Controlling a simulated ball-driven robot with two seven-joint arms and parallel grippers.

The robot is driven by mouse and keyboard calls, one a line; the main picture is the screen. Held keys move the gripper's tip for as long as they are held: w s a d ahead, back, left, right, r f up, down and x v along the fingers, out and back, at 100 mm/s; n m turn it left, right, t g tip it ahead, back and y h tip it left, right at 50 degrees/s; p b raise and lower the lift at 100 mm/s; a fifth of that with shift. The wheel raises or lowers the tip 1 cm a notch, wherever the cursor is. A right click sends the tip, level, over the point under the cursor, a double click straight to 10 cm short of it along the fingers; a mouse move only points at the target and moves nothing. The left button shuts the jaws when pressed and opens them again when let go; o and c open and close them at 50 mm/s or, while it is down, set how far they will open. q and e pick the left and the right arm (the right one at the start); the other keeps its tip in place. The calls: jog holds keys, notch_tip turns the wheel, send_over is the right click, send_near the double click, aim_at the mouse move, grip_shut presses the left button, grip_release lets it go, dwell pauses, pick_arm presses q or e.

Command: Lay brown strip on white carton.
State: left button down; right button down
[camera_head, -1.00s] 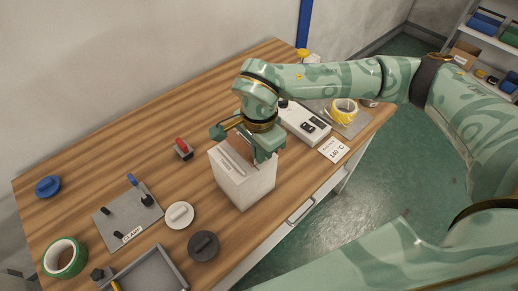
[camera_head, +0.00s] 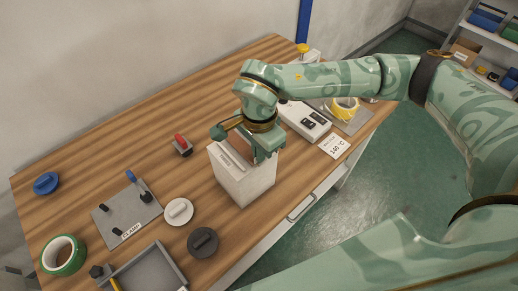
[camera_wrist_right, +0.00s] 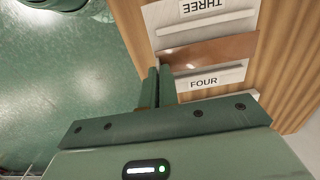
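The white carton (camera_head: 245,183) stands upright near the table's front edge. Its top panels read THREE and FOUR in the right wrist view (camera_wrist_right: 228,75). The brown strip (camera_wrist_right: 212,50) lies across or just above the top, between those panels; I cannot tell whether it touches all along. My right gripper (camera_wrist_right: 158,72) points at the strip's near end, its fingers close together and seemingly pinching it. In the head view the right hand (camera_head: 248,140) covers part of the carton top, with a little of the strip showing. My left gripper is not in view.
A grey plate with pegs (camera_head: 125,217), a white disc (camera_head: 179,211), a dark disc (camera_head: 202,242) and a grey tray (camera_head: 155,273) lie left of the carton. Green tape (camera_head: 64,256) is at far left. A white device (camera_head: 303,122) and yellow tape (camera_head: 344,108) stand to the right.

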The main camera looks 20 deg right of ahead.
jog(key=shift+f, duration=0.35)
jog(key=c, duration=2.1)
grip_release()
jog(key=o, duration=0.7)
jog(key=shift+o, duration=0.2)
notch_tip(320, 180, up, 7)
jog(key=p, duration=0.5)
